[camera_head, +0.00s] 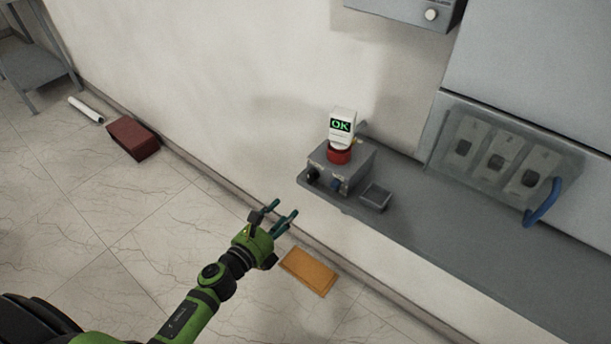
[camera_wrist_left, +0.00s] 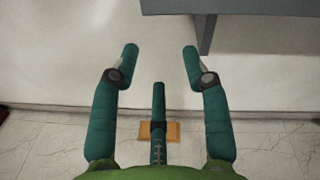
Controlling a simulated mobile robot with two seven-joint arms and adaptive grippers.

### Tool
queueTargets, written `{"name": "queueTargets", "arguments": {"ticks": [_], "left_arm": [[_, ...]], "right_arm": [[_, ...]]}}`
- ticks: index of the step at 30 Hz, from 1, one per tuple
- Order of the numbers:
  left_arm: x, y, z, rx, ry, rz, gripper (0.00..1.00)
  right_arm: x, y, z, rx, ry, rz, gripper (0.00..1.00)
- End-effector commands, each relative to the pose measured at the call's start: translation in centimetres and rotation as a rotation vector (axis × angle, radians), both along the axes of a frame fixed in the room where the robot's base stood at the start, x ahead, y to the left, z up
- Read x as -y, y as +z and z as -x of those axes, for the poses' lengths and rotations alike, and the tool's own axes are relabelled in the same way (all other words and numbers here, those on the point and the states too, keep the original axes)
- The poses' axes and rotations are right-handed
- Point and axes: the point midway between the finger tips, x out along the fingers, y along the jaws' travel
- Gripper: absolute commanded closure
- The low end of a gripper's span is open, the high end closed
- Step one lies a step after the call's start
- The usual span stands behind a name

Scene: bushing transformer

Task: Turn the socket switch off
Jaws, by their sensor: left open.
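A grey box (camera_head: 341,170) stands on the grey shelf, with dark round parts and a blue part on its front. A white device (camera_head: 342,124) with a green "OK" display stands on its red base (camera_head: 338,156) on top of the box. A grey panel with several switch-like or socket-like units (camera_head: 497,160) is on the wall at the right. I cannot tell which part is the socket switch. My left gripper (camera_head: 283,208) is open and empty, left of and below the box, apart from it. It also shows open in the left wrist view (camera_wrist_left: 160,52). My right gripper is out of view.
The shelf (camera_head: 450,235) runs along the wall; its underside edge (camera_wrist_left: 230,8) shows in the left wrist view. A small dark grey block (camera_head: 375,197) lies beside the box. A blue handle (camera_head: 544,203) sticks out of the panel. An orange-brown block (camera_head: 308,270) lies on the floor.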

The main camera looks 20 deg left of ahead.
Motion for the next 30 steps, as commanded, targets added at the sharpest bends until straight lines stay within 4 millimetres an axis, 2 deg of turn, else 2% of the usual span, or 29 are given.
{"name": "queueTargets", "arguments": {"ticks": [1,3,6,12,21,30], "left_arm": [[0.5,2.8,-0.4,0.087,-0.043,-0.117,0.54],[1.1,5.2,-0.6,0.174,-0.08,-0.241,0.54],[1.6,7.0,-0.9,0.239,-0.103,-0.338,0.54],[2.5,7.6,-3.0,0.254,-0.107,-0.357,0.54],[3.8,7.3,-6.8,0.249,-0.105,-0.353,0.54],[4.1,7.2,-7.4,0.248,-0.107,-0.353,0.54]], "right_arm": [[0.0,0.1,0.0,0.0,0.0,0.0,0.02],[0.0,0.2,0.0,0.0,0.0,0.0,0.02],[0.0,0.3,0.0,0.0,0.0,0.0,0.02],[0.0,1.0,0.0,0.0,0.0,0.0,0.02],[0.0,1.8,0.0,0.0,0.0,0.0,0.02],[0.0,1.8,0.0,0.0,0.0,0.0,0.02]]}}
